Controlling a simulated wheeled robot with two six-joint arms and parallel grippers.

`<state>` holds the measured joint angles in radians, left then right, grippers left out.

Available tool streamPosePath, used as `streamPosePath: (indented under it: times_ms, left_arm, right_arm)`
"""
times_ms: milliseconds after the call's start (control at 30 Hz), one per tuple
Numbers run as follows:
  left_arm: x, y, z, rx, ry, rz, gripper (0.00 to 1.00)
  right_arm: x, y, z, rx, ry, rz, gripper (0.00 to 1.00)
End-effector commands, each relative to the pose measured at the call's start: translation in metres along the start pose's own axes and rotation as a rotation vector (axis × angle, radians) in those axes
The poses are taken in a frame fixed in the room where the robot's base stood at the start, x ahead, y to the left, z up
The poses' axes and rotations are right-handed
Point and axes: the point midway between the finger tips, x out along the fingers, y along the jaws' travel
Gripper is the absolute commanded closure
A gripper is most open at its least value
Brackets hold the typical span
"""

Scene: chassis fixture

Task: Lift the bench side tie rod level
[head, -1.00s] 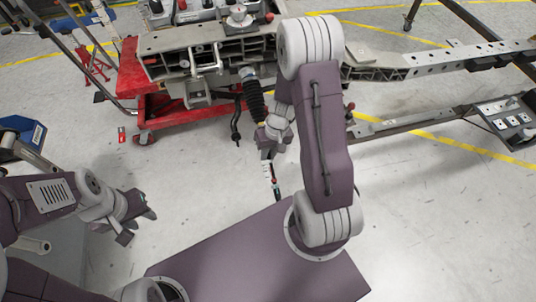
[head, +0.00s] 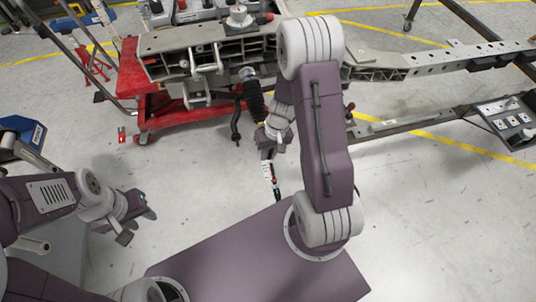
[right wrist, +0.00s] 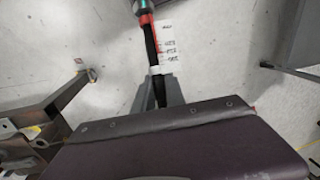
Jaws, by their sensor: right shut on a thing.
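A dark tie rod with a red band and a teal end (head: 275,184) extends below my right gripper (head: 267,155) in the head view. The same rod (right wrist: 149,42) runs up the middle of the right wrist view, with a white tag (right wrist: 168,45) beside it. My right gripper (right wrist: 157,92) is shut on the rod; its gripped part is partly hidden by the fingers. My left gripper (head: 137,222) is open and empty over the floor at left, well away from the rod.
The chassis frame (head: 200,62) stands on a red lift (head: 150,112) at the back. A black bellows (head: 254,104) and a dark hanging rod (head: 236,124) are close behind my right gripper. A grey rail (head: 400,126) lies at right. The floor between the grippers is clear.

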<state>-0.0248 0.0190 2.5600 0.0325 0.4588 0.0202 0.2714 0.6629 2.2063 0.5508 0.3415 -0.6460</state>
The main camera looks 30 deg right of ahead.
Motion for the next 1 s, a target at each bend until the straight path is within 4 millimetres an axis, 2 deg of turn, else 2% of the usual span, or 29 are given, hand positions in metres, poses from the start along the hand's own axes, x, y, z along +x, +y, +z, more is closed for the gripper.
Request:
streamPosePath:
  times_ms: [267, 367, 800, 900, 1000]
  left_arm:
    - [-0.001, 0.000, 0.000, 0.000, 0.000, 0.000, 0.64]
    - [-0.012, 0.000, -0.001, 0.000, 0.000, 0.000, 0.64]
    - [-0.131, 0.003, -0.014, 0.000, 0.000, 0.000, 0.64]
    - [-0.150, 0.003, -0.016, 0.000, 0.000, 0.000, 0.64]
    - [-0.161, 0.003, -0.017, 0.000, 0.000, 0.000, 0.64]
  right_arm:
    - [-0.001, 0.000, 0.000, 0.000, 0.001, 0.000, 1.00]
    - [-0.009, -0.002, 0.001, 0.001, -0.011, -0.002, 1.00]
    - [-0.072, -0.015, 0.016, 0.043, -0.242, -0.024, 1.00]
    - [-0.087, -0.018, 0.017, 0.057, -0.314, -0.030, 1.00]
    - [-0.099, -0.020, 0.019, 0.070, -0.384, -0.035, 1.00]
